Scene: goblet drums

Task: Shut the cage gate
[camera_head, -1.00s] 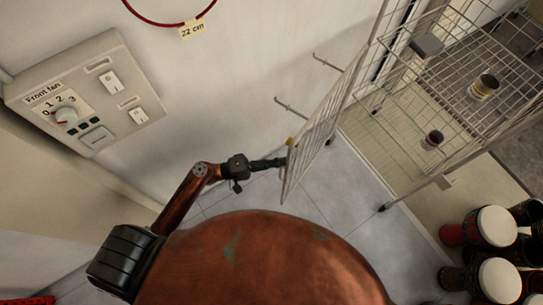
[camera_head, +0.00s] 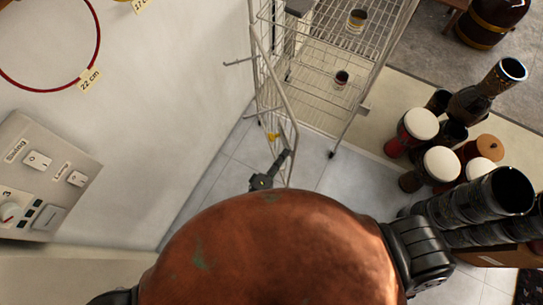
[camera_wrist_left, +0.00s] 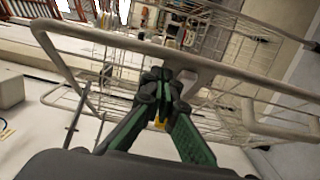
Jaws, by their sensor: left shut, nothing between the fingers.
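The wire cage (camera_head: 352,85) stands at the top middle of the head view, with mesh shelves inside. Its pale wire gate (camera_head: 292,115) stands ajar, reaching from the cage's left side toward me and seen at a steep angle. My left gripper (camera_head: 283,158) is shut and empty at the gate's near end; I cannot tell if it touches. In the left wrist view, the closed fingertips (camera_wrist_left: 160,82) overlap the gate's thick frame bar (camera_wrist_left: 125,42), with mesh beyond. My right gripper is out of view.
Drums (camera_head: 420,123) crowd the cage's right side. A wall with hooks and a switch panel (camera_head: 35,170) is on the left. Two small tins (camera_head: 356,19) are in the cage. Grey tiled floor (camera_head: 300,172) lies free before it.

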